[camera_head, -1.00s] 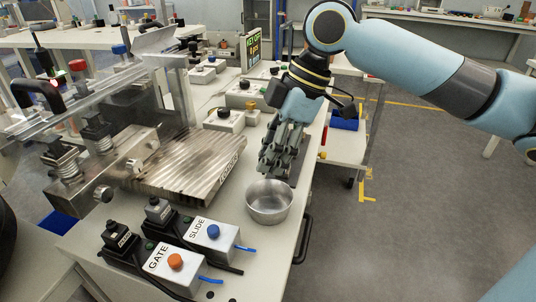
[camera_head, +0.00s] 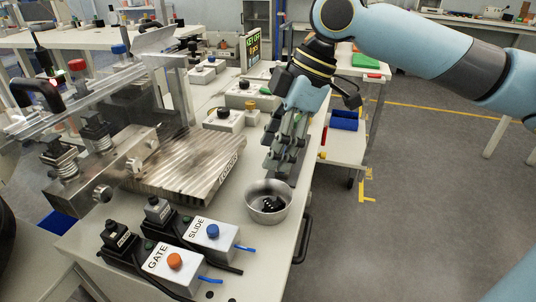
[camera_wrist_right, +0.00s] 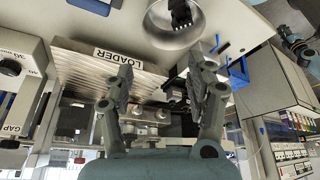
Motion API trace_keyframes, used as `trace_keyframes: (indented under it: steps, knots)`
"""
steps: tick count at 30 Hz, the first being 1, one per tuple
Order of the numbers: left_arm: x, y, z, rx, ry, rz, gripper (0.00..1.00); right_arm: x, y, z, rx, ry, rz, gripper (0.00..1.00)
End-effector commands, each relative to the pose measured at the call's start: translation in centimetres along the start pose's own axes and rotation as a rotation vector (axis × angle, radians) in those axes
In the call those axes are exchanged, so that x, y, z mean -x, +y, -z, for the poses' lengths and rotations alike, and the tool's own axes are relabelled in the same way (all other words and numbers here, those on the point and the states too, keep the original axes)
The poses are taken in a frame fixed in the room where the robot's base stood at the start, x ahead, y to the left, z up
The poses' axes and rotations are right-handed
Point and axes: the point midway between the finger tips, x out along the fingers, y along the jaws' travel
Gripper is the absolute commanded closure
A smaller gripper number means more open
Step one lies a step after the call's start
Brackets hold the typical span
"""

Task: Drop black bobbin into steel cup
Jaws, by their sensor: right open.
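The steel cup (camera_head: 256,213) stands upright near the right edge of the table. The black bobbin (camera_head: 270,204) lies inside it on the bottom. In the right wrist view the cup (camera_wrist_right: 164,38) is at the top, with the bobbin (camera_wrist_right: 180,14) dark inside it. My right gripper (camera_head: 279,172) is just behind and above the cup, pointing down. Its fingers are apart and empty, and it also shows in the right wrist view (camera_wrist_right: 162,76). My left gripper is not in view.
A ribbed metal loader plate (camera_head: 190,175) lies left of the cup. The GATE box (camera_head: 172,265) and the SLIDE box (camera_head: 213,238) stand in front of it. Several switch boxes stand behind. A blue bin (camera_head: 344,121) is to the right, beyond the table.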

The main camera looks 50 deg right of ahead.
Motion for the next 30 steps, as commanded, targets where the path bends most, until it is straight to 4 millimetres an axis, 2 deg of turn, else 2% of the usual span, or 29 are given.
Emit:
trace_keyframes:
  steps: [6,12,19,30]
  knots:
    - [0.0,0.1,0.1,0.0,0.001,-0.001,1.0,3.2,0.0,-0.2,0.005,-0.009,-0.002,0.44]
    - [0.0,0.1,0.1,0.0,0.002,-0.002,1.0,4.8,0.1,-0.2,0.004,-0.006,-0.002,0.44]
    - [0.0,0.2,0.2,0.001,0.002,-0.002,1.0,5.6,0.0,0.0,0.001,-0.003,0.001,0.44]
    - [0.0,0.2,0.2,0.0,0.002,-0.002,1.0,5.7,0.0,0.1,0.0,0.0,0.001,0.44]
